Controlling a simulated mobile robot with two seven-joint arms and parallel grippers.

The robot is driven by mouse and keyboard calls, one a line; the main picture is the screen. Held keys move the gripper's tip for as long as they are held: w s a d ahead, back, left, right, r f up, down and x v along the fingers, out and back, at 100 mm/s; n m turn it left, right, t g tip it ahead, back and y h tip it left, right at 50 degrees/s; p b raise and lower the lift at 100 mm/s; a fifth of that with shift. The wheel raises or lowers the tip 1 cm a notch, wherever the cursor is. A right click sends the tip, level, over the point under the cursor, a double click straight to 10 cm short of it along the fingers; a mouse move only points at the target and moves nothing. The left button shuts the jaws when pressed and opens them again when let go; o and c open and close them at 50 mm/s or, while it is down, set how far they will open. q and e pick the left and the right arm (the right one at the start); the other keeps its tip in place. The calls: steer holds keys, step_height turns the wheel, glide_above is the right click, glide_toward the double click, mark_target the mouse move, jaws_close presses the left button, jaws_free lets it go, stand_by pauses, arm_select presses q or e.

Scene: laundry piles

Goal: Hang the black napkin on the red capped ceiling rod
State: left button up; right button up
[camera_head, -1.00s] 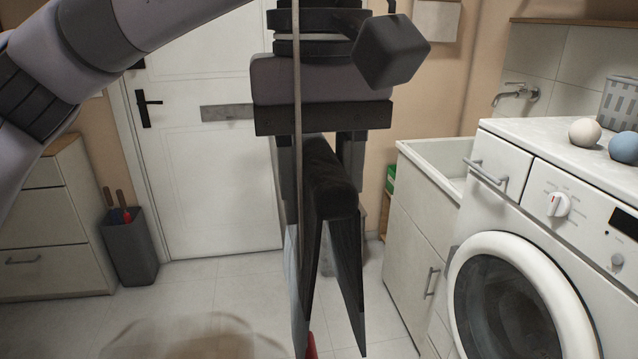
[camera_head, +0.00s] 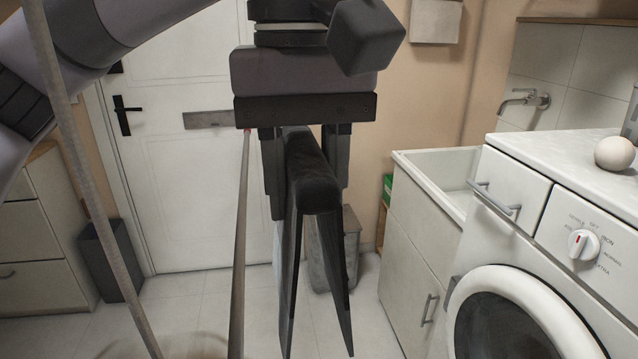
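The black napkin (camera_head: 316,196) hangs folded below my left gripper (camera_head: 306,185), whose two fingers are closed on its upper part. Its two flaps drop down and spread apart. A thin rod (camera_head: 239,250) with a small red cap (camera_head: 247,131) at its far end runs from the bottom edge up to just below the gripper body, left of the napkin. The napkin is beside this rod in the picture; I cannot tell the depth between them. My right gripper is not in view.
A second thin grey rod or bar (camera_head: 84,170) slants across the left. The washing machine (camera_head: 560,230) with a white ball (camera_head: 614,153) and a sink cabinet (camera_head: 425,235) stand right. A dark bin (camera_head: 112,260) and drawers (camera_head: 40,245) stand left. A white door (camera_head: 190,200) is behind.

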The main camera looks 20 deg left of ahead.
arm_select(q)
steer(key=shift+s+a+b, duration=1.75)
steer(key=shift+s+a, duration=0.15)
steer(key=shift+a, duration=1.3)
steer(key=b, duration=0.4)
glide_toward(235, 326)
steer(key=shift+f+b, duration=2.4)
steer(key=shift+f, duration=0.55)
steer(key=shift+f+b, duration=1.4)
steer(key=shift+f, duration=0.7)
steer(key=o, duration=1.1)
